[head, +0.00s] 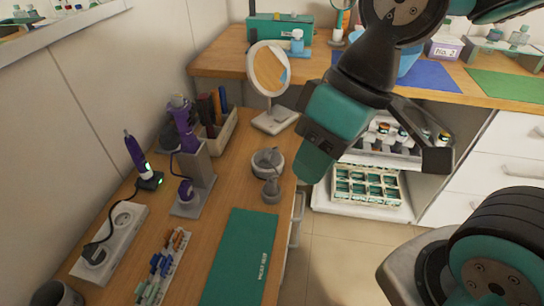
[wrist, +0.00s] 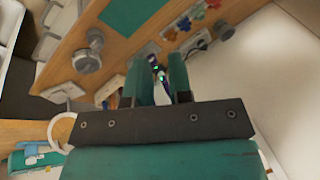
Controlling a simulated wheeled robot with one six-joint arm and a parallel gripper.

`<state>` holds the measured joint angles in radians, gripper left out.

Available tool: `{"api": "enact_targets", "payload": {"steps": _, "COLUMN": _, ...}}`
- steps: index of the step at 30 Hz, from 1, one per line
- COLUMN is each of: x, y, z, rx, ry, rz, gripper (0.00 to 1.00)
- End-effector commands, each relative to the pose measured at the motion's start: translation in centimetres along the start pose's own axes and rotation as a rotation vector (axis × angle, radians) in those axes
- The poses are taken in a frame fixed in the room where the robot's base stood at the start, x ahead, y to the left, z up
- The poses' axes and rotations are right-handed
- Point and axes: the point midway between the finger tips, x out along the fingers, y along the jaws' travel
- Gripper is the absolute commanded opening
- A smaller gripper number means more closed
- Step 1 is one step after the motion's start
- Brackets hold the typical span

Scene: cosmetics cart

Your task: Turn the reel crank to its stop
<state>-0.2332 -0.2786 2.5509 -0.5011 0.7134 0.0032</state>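A grey round drum-like fixture (head: 266,160) stands near the right edge of the wooden counter, with a small grey knob-like part (head: 271,190) in front of it. I take this to be the reel and its crank, but the crank arm is not clear. In the wrist view a similar grey round piece (wrist: 87,60) shows at upper left. My gripper (head: 312,170) hangs to the right of the fixture, apart from it, by the counter edge. In the wrist view its two teal fingers (wrist: 160,80) stand apart with nothing held between them.
A round mirror (head: 270,70) stands behind the fixture. A grey stand with a purple device (head: 183,128), a power strip (head: 110,245) and a green mat (head: 240,258) are on the counter. Drawers and a shelf with a sample box (head: 366,186) lie to the right, with open floor before them.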

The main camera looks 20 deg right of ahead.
Motion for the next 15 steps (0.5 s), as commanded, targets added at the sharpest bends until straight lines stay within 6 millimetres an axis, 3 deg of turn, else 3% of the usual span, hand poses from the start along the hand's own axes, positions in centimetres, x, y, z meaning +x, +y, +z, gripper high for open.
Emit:
{"api": "enact_targets", "payload": {"steps": 1, "x": 1.1, "y": 1.1, "z": -0.5, "rx": 0.038, "ry": 0.002, "rz": -0.016, "gripper": 0.08}}
{"api": "enact_targets", "payload": {"steps": 2, "x": 1.6, "y": 1.7, "z": -0.9, "rx": 0.063, "ry": 0.008, "rz": -0.03, "gripper": 0.01}}
{"api": "enact_targets", "payload": {"steps": 5, "x": 4.0, "y": 4.9, "z": -2.6, "rx": 0.18, "ry": 0.041, "rz": -0.095, "gripper": 0.0}}
{"api": "enact_targets", "payload": {"steps": 9, "x": 7.3, "y": 11.0, "z": -4.8, "rx": 0.384, "ry": 0.132, "rz": -0.213, "gripper": 0.0}}
{"api": "enact_targets", "payload": {"steps": 15, "x": 11.1, "y": 20.9, "z": -5.5, "rx": 0.688, "ry": 0.318, "rz": -0.382, "gripper": 0.0}}
